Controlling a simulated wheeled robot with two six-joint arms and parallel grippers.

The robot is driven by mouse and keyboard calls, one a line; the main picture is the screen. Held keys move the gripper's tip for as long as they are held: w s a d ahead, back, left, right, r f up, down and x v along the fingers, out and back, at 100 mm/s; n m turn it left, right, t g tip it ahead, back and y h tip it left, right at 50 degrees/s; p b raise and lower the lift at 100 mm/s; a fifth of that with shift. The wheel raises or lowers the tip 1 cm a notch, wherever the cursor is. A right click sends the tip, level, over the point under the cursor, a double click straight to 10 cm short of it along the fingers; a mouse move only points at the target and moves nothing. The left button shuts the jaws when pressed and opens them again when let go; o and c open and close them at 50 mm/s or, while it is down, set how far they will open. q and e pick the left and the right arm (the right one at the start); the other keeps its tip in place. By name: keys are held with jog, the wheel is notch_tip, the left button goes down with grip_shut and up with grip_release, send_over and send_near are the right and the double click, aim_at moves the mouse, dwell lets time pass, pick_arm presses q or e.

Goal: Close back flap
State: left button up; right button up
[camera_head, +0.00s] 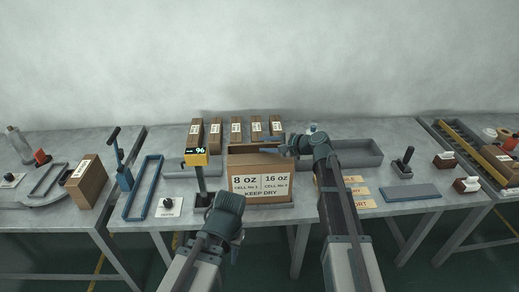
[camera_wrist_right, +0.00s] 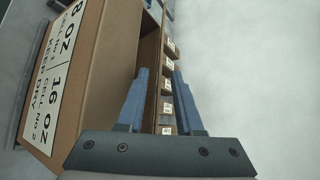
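The brown carton (camera_head: 258,174) stands in the middle of the centre table, its "8 oz / 16 oz KEEP DRY" label facing me. It also shows at the left of the right wrist view (camera_wrist_right: 88,82). A brown edge, seemingly the back flap (camera_wrist_right: 150,60), runs along its far side; its exact angle is unclear. My right gripper (camera_head: 284,150) reaches over the carton's back right edge. In the right wrist view its two blue fingers (camera_wrist_right: 160,75) are apart, with nothing clearly held. My left gripper (camera_head: 226,203) is in front of the carton's lower left; its fingertips are hidden.
A row of several labelled cartons (camera_head: 215,134) stands behind the carton. A yellow display reading 96 (camera_head: 196,157) stands on a post at its left. A grey tray (camera_head: 358,153) lies to the right, with orange cards (camera_head: 361,191) in front. A blue frame (camera_head: 143,187) lies left.

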jog(key=shift+b+x, duration=0.4)
jog(key=shift+x, duration=1.15)
grip_shut()
dwell(0.3)
